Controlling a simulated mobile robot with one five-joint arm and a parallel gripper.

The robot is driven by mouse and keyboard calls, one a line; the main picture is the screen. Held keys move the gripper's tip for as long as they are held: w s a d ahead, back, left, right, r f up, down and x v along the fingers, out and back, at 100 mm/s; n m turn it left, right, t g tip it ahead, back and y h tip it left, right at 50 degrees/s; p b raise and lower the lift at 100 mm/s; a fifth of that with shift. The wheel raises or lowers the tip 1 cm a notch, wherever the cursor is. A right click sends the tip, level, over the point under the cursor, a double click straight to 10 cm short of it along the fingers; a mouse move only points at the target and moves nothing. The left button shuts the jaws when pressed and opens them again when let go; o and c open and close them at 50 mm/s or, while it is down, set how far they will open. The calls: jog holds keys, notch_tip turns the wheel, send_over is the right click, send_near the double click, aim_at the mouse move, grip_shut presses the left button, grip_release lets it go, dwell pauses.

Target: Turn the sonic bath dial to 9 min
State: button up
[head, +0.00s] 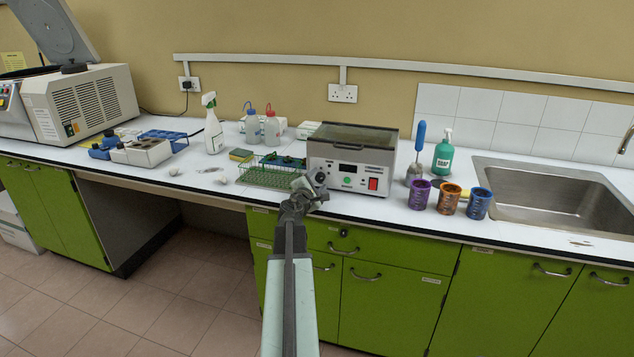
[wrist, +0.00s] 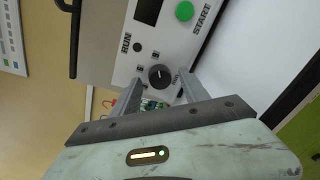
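The sonic bath (head: 350,147) is a grey box with a dark lid on the bench, and its front panel also shows in the wrist view (wrist: 125,62). Its black dial (wrist: 160,76) is round with a white pointer mark; the setting cannot be read. My gripper (head: 318,182) is at the left part of the bath's front and hides the dial in the head view. In the wrist view its two fingers are apart, with the tips at either side of the dial. I cannot tell whether they touch it. The green START button (wrist: 184,11) and dark display (wrist: 148,11) are near the dial.
A green tube rack (head: 268,176) stands close left of the bath. A blue-handled tool (head: 419,138) and purple, orange and blue cups (head: 448,198) stand to the right, before the sink (head: 555,195).

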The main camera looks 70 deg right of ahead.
jog(key=a, duration=0.8)
jog(key=shift+s+r+p, duration=0.1)
jog(key=shift+r+p, duration=0.25)
jog(key=shift+r, duration=0.05)
jog(key=shift+d, duration=0.1)
